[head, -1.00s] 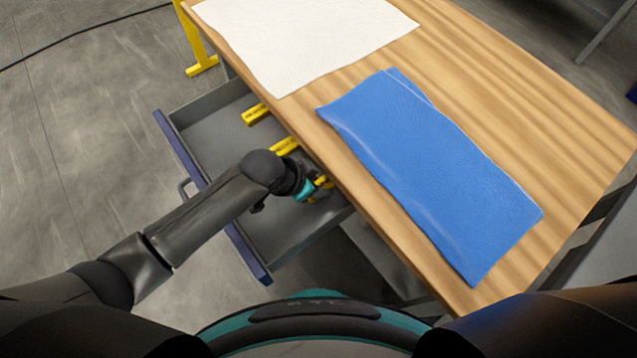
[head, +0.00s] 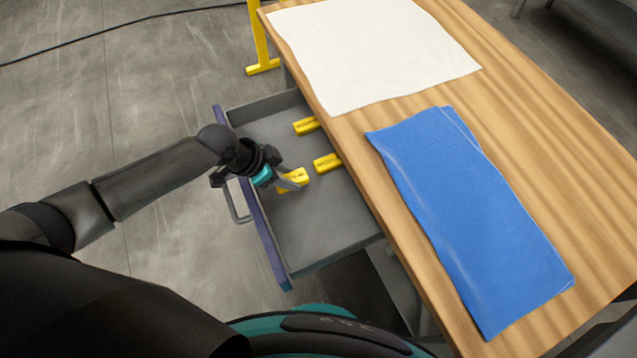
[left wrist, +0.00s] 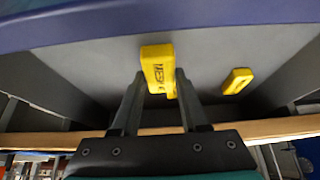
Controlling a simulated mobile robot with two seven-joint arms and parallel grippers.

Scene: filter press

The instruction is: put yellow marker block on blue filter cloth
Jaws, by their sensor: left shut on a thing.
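My left gripper (head: 289,182) is shut on a yellow marker block (head: 297,175) over the open drawer (head: 330,238). In the left wrist view the block (left wrist: 158,68) sits between the tips of my left gripper (left wrist: 158,82), with dark lettering on its face. Two other yellow blocks lie in the drawer: one toward the back (head: 306,126) and one by the table edge (head: 327,164). The blue filter cloth (head: 470,215) lies on the wooden table, with a fold at its far end. My right gripper is not in view.
A white cloth (head: 375,50) lies at the far end of the wooden table (head: 540,165). The table edge overhangs the drawer's inner side. The drawer's blue front (head: 262,225) and handle (head: 236,205) stand out on the left. Bare wood surrounds the blue cloth.

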